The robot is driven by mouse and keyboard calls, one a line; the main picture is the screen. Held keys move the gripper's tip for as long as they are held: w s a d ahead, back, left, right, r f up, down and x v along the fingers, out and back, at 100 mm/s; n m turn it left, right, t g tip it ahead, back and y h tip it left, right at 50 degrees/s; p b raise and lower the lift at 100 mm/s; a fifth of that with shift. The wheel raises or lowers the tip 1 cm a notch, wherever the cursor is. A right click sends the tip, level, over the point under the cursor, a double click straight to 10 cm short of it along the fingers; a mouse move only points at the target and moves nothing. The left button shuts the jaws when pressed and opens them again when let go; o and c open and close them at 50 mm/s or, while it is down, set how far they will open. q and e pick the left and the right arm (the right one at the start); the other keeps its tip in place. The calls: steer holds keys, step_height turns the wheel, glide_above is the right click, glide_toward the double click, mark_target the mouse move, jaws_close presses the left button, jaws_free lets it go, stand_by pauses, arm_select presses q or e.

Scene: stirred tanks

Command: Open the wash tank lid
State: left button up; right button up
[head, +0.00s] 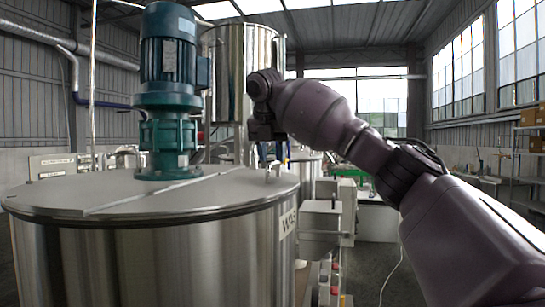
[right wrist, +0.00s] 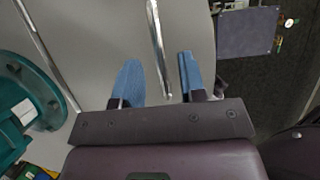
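The wash tank (head: 180,260) is a big steel cylinder with a label, partly readable, at its right side. Its flat grey lid (head: 235,195) lies level on top, with a straight seam across it; the lid also fills much of the right wrist view (right wrist: 100,45). A thin metal handle bar (right wrist: 156,30) stands on the lid near its right edge. My right gripper (head: 267,155) is over that edge; in the right wrist view (right wrist: 159,65) its two blue fingers are apart, on either side of the bar. Contact with the bar cannot be told. My left gripper is out of view.
A teal motor (head: 168,90) stands upright on the lid, left of my right gripper. A tall steel vessel (head: 240,75) rises behind. Grey boxy equipment (head: 322,225) stands right of the tank. Shelves (head: 530,150) are at the far right.

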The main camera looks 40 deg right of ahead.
steer(key=shift+d+f, duration=0.15)
steer(key=shift+f, duration=0.3)
steer(key=shift+w, duration=0.1)
steer(key=shift+c, duration=0.5)
jaws_close()
